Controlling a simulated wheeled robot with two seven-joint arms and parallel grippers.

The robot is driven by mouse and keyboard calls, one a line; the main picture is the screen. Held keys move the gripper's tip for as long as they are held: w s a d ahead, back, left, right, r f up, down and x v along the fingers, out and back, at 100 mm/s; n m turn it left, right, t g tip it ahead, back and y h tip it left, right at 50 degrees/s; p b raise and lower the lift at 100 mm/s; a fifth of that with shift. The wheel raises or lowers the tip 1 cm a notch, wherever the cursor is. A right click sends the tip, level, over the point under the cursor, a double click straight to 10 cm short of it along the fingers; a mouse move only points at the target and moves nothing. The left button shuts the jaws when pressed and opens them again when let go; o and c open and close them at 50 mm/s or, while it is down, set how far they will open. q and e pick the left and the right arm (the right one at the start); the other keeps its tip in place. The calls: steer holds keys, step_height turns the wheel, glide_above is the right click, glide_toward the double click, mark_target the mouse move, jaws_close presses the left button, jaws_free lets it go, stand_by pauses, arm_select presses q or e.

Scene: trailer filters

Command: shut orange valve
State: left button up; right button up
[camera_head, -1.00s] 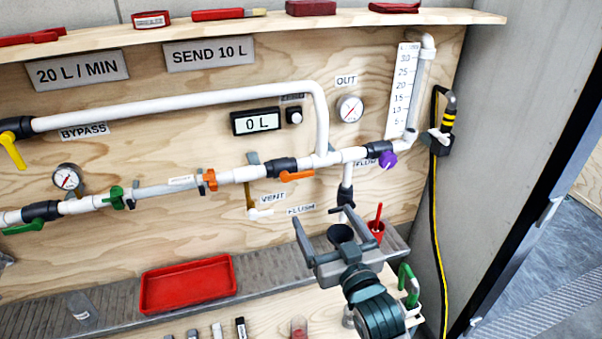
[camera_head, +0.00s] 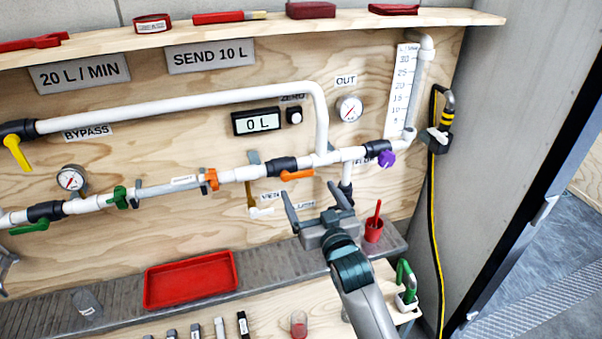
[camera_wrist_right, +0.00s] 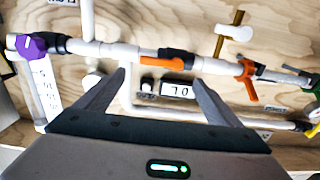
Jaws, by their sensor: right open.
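The orange valve (camera_head: 297,175) has a black body on the white middle pipe, and its orange lever lies roughly along the pipe. In the right wrist view the orange lever (camera_wrist_right: 162,61) shows just beyond the fingertips, between them. My right gripper (camera_head: 311,195) is open and empty, its fingers pointing up at the pipe just below the lever. In the right wrist view the fingers of the right gripper (camera_wrist_right: 158,77) are spread on both sides of the display. A grey piece at the left edge of the head view, perhaps my left gripper (camera_head: 5,265), is mostly cut off.
An orange clamp (camera_head: 211,180) sits left on the same pipe, a purple valve (camera_head: 386,158) right. The vent valve's white handle (camera_head: 260,212) hangs below the pipe. A red cup (camera_head: 374,230) and red tray (camera_head: 190,281) stand on the grey ledge.

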mark_target(300, 174)
steer(key=shift+p+x, duration=1)
steer(key=shift+x, duration=2.95)
steer(key=c, duration=1.5)
steer(key=shift+f, duration=0.1)
